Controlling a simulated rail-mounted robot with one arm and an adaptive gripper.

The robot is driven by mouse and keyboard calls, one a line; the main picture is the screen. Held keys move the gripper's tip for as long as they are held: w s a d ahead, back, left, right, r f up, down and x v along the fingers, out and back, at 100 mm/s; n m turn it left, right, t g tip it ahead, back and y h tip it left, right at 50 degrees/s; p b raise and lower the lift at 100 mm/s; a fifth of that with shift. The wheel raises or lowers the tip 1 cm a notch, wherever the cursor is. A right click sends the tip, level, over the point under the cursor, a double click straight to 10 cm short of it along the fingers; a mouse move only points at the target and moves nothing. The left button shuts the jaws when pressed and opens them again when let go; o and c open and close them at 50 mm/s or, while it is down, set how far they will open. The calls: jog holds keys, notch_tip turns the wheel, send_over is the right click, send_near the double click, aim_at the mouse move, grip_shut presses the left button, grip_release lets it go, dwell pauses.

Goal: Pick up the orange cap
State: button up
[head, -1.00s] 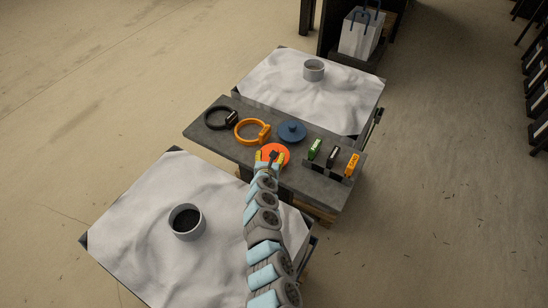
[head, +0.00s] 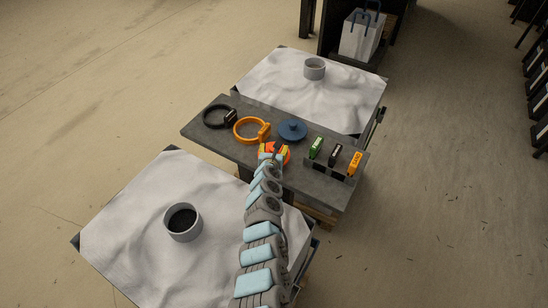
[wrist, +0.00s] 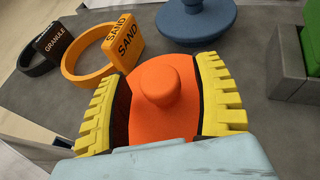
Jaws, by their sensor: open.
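The orange cap (wrist: 163,103) is a round disc with a raised knob on top, lying on the grey table. It shows in the wrist view between the two yellow toothed fingers of my gripper (wrist: 162,105). My gripper is open, one finger on each side of the knob and over the disc. Whether the fingers touch the cap I cannot tell. In the head view the cap (head: 285,151) is partly hidden behind my gripper (head: 273,152). The cap's near edge is hidden in the wrist view.
On the grey table (head: 210,132) are a blue cap (head: 292,131), an orange SAND ring (head: 237,136), a black GRANULE ring (head: 208,123) and a holder (head: 325,171) with green, black and orange tags. White-sheeted surfaces with cups (head: 183,207) lie in front and behind.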

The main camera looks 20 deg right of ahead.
grip_shut()
dwell(0.4)
